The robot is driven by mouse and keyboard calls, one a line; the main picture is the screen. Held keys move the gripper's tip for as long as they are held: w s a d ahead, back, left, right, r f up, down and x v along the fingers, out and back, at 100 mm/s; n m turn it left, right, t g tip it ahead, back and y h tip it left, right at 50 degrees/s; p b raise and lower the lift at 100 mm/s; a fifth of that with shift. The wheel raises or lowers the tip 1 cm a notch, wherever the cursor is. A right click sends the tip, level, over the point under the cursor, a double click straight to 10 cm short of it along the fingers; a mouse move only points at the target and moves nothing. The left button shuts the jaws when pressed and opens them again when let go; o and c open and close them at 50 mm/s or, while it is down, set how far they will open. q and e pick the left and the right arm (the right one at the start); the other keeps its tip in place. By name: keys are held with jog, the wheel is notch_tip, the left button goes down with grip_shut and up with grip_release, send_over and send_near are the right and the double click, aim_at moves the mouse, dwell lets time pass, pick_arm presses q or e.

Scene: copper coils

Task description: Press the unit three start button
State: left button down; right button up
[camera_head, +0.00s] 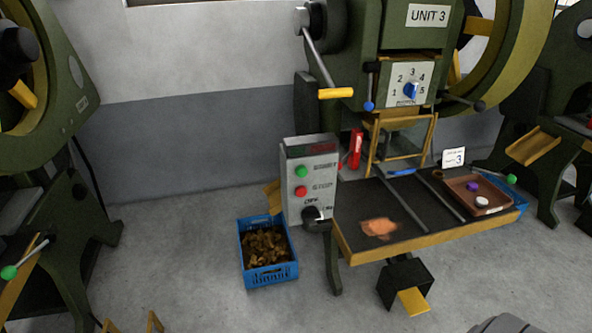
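The unit three press (390,40) stands at the back right of centre, with a white "UNIT 3" sign (428,15) on its green body. A grey control box (322,160) stands at its left side. On its front, the green start button (301,172) sits above the red stop button (301,191). A black knob (312,214) is below them. Nothing covers the start button.
A blue crate (268,277) of copper-coloured pieces stands on the floor below the box. The press table (385,251) holds a brown tray (465,204). A yellow-handled lever (335,93) hangs above the box. Other green machines flank the press.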

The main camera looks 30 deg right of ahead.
grip_shut()
dwell(1.3)
